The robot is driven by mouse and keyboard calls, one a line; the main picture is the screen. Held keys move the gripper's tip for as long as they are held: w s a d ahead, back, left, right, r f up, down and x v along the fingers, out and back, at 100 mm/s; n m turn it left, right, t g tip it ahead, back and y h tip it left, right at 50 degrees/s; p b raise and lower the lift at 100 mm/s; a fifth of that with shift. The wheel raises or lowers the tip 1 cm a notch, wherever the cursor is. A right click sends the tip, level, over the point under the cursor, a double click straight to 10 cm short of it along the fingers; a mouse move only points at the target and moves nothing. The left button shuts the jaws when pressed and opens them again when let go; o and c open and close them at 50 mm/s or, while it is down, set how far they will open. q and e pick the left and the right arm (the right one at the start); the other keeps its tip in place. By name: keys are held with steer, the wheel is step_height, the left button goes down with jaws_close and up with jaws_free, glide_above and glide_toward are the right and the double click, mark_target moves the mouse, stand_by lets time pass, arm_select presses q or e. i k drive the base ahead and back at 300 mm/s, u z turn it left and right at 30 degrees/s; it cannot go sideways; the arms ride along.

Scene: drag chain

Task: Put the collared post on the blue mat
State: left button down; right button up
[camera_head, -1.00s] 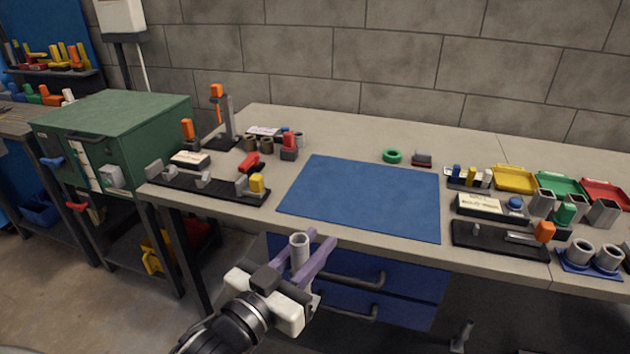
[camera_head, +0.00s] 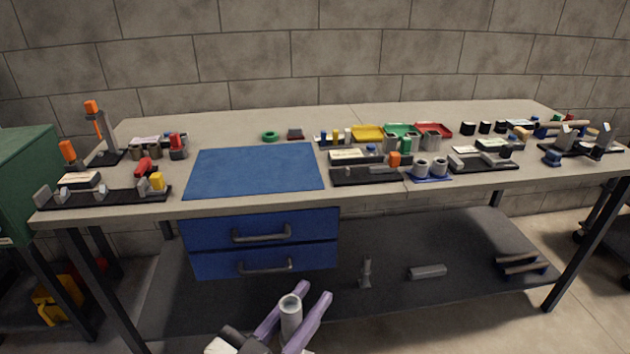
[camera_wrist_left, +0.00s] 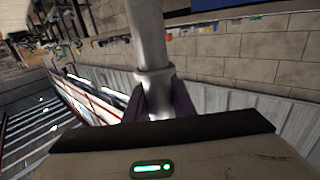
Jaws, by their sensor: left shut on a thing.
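My left gripper (camera_head: 293,318) is low in front of the workbench, below the tabletop and the blue drawers. It is shut on the grey collared post (camera_head: 290,314), whose hollow top points up between the purple fingers. In the left wrist view the post (camera_wrist_left: 149,40) runs up from between the fingers, with its wider collar at the fingertips. The blue mat (camera_head: 256,170) lies flat on the left part of the bench top, with nothing on it. My right gripper is not in view.
A black clamp base (camera_head: 105,197) stands left of the mat. Right of it are a black fixture (camera_head: 365,176) and a blue holder with two grey cups (camera_head: 431,176). A green ring (camera_head: 270,136) lies behind the mat. The lower shelf holds a few grey parts.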

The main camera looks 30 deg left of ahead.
mark_target(242, 172)
steer(key=z, duration=0.5)
steer(key=k, duration=0.7)
steer(key=z, duration=0.5)
steer(key=i, duration=1.6)
steer(key=u, duration=1.65)
steer(key=i, duration=0.75)
steer(key=u, duration=0.8)
